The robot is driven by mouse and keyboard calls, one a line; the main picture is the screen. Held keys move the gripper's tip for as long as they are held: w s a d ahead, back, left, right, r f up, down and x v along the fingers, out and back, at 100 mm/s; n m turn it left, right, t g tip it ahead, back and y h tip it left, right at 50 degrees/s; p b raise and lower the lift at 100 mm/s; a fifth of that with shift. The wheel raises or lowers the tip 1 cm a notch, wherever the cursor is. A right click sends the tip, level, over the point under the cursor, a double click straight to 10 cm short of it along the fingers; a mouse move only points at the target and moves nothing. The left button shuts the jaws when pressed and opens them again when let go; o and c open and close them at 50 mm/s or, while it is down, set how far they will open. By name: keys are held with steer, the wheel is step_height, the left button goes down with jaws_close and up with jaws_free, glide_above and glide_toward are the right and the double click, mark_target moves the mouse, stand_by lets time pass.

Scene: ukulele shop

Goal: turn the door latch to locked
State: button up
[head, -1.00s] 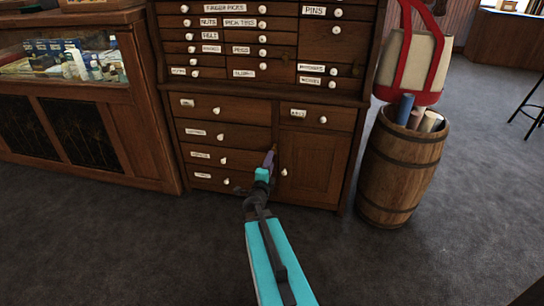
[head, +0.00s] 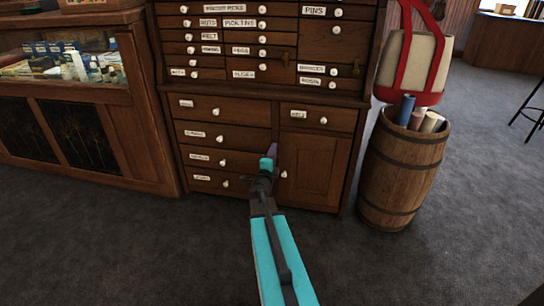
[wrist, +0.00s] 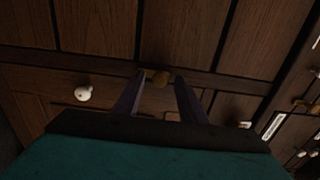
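A narrow gap seems to remain at each side; I cannot tell about contact. In the head view, my gripper (head: 273,149) is at the left edge of the lower right cabinet door (head: 312,168) and hides the latch. The door is closed. Its white knob (head: 284,174) is just right of and below my gripper; the wrist view also shows a white knob (wrist: 83,93).
Labelled drawers (head: 222,137) with white knobs lie left of the door, with more above. A wooden barrel (head: 402,170) holding rolls stands close at the right. A glass display case (head: 65,100) stands at the left. The grey carpet in front is clear.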

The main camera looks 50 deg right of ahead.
jaws_close()
stand_by(0.3)
steer(key=shift+d+r+n+p, duration=0.15)
steer(key=shift+n+p, duration=0.45)
steer(key=shift+p, duration=0.4)
steer(key=shift+s+n+p, duration=0.1)
steer(key=shift+n+p, duration=2.3)
steer(key=shift+p, duration=0.3)
steer(key=shift+f, duration=0.2)
